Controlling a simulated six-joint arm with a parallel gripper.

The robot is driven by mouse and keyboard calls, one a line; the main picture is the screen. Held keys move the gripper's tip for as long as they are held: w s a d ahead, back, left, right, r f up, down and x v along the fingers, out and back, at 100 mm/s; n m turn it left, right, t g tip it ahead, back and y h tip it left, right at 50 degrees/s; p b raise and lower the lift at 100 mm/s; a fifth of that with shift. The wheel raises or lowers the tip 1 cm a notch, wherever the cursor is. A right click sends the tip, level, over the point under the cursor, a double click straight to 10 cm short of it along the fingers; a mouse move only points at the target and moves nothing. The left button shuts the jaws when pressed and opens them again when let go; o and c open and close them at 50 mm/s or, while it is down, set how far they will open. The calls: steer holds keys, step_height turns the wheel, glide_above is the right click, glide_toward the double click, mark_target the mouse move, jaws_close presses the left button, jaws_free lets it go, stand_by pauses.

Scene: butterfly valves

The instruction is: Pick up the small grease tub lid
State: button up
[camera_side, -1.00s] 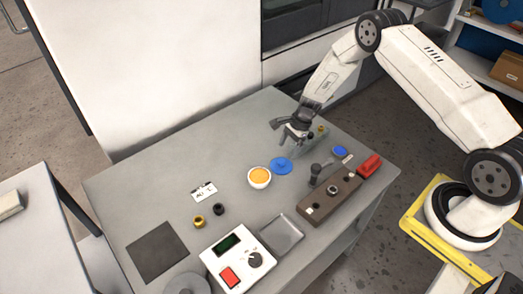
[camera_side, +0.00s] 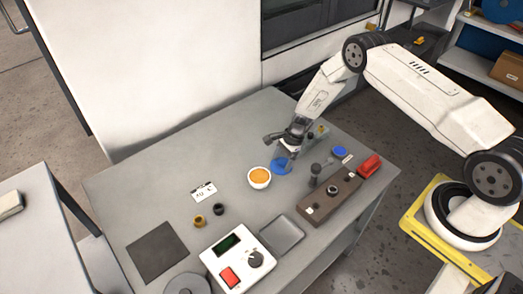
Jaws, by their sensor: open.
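A white tub (camera_side: 259,181) with orange grease inside stands open on the grey table. A blue round lid (camera_side: 278,168) lies flat just to the right of the tub. A second, smaller-looking blue disc (camera_side: 339,151) lies further right, near the red object; I cannot tell for certain which of the two is the small grease tub lid. My gripper (camera_side: 280,148) is open and empty, with its fingers spread. It hangs just above the lid beside the tub and covers part of its far edge. I cannot tell whether a fingertip touches it.
A brown fixture block (camera_side: 343,191) with a dark upright fitting stands right of the lid. A red item (camera_side: 369,165) is beyond it. A grey tray (camera_side: 285,232), a white control box (camera_side: 222,268) and two small rings are in front. The left of the table is mostly free.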

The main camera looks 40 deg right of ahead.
steer(key=shift+c, duration=0.2)
stand_by(0.3)
jaws_close()
steer(key=shift+r, duration=0.1)
steer(key=shift+r, duration=0.7)
steer(key=s+r, duration=1.1)
steer(key=s, duration=0.3)
steer(key=shift+a+r, duration=0.2)
steer(key=shift+a, duration=0.25)
